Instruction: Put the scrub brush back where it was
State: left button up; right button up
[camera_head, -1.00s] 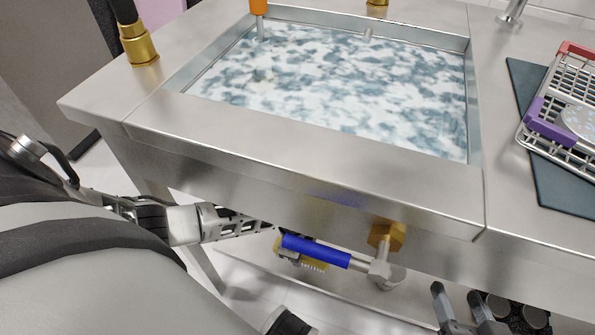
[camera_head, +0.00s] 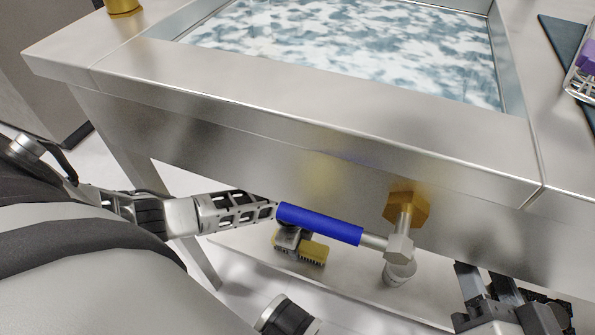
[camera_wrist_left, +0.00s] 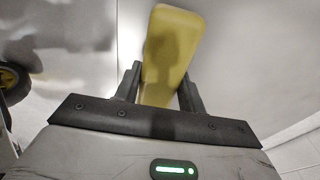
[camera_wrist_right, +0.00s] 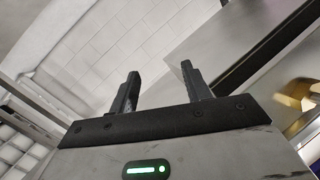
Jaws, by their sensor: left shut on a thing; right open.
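The scrub brush (camera_head: 313,253) is a yellow block with dark bristles below. In the head view it is below the front of the sink counter, partly hidden by my gripper and a blue handle. My left gripper (camera_head: 290,240) is shut on it. In the left wrist view the yellow brush (camera_wrist_left: 172,45) stands out between the two fingers. My right gripper (camera_head: 487,283) is at the lower right of the head view, partly under the counter edge. In the right wrist view its fingers (camera_wrist_right: 158,82) are apart with nothing between them.
A blue handle (camera_head: 320,224) on a grey pipe joins a brass fitting (camera_head: 406,203) on the counter front, close over the brush. The sink basin (camera_head: 350,45) holds patchy blue-white water. A low shelf (camera_head: 345,292) lies below. A wire basket (camera_head: 582,85) is at right.

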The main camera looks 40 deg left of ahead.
pick_arm(q)
jog(key=o, duration=1)
jog(key=shift+f, duration=0.15)
jog(key=shift+c, duration=0.2)
jog(key=shift+r, duration=0.35)
jog(key=r+p, duration=0.1)
jog(key=r, duration=0.1)
jog(key=r+p, duration=0.1)
jog(key=r, duration=0.1)
jog(key=r+p, duration=0.2)
jog(key=shift+a+r, duration=0.2)
jog(key=shift+a, duration=0.2)
jog(key=shift+s+r, duration=0.1)
jog(key=shift+r, duration=0.25)
pick_arm(e)
jog(key=shift+s+d+f+n+g+h, duration=0.2)
jog(key=shift+d+f+n+g+h, duration=0.3)
jog(key=shift+d+f+n+h, duration=0.25)
jog(key=shift+a+r, duration=0.15)
